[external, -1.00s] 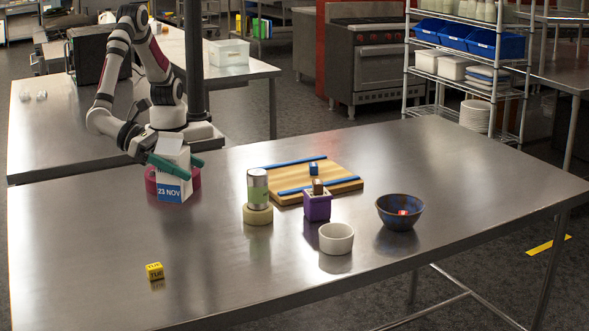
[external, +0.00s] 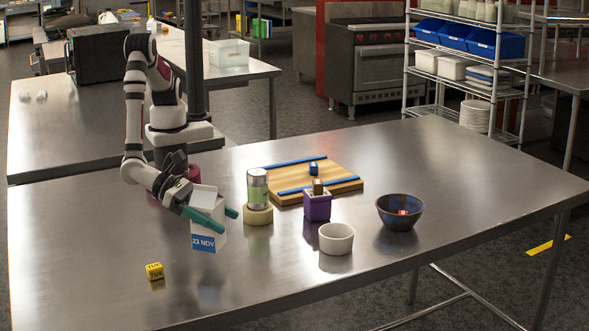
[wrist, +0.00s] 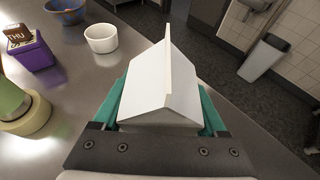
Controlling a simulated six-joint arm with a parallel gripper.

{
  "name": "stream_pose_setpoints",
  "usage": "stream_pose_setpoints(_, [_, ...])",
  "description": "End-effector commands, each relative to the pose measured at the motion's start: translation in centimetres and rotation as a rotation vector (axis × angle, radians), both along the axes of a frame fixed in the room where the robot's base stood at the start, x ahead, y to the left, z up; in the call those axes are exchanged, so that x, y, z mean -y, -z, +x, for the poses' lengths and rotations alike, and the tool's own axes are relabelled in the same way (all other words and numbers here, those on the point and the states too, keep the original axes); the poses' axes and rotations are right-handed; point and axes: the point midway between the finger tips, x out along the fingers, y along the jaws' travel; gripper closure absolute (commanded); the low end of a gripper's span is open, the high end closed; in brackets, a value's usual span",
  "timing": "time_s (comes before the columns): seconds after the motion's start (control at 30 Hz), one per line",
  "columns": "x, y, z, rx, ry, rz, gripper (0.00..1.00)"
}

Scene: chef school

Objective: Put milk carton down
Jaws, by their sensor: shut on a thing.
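The white milk carton (external: 205,240) has a gabled top and a blue "23 NOV" label. My gripper (external: 214,214) is shut on it, one green finger on each side. The carton is roughly upright, over the front-left part of the steel table (external: 330,290). It appears to be a little above the surface, but I cannot tell the gap exactly. In the wrist view, the carton's white gable (wrist: 160,95) fills the middle between the green fingers (wrist: 160,108). Its underside is hidden there.
A pink ring (external: 194,173) is partly hidden behind my arm. A yellow cube (external: 155,271) lies front-left.

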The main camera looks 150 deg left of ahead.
Motion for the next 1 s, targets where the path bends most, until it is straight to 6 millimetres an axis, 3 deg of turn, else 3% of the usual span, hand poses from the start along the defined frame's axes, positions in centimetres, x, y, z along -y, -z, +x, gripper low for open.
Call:
stream_pose_setpoints(0.3, [-0.7, 4.4, 0.5, 0.0, 0.002, 0.002, 1.0])
stream_pose_setpoints(0.63, [-0.6, 4.7, 0.5, 0.001, 0.001, 0.0, 1.0])
stream_pose_setpoints(0.67, [-0.6, 4.7, 0.4, 0.0, 0.001, 0.0, 0.22])
stream_pose_setpoints(0.8, [-0.6, 4.7, 0.4, 0.0, 0.001, 0.0, 0.0])
stream_pose_setpoints(1.0, [-0.6, 4.7, 0.4, 0.0, 0.001, 0.0, 0.0])
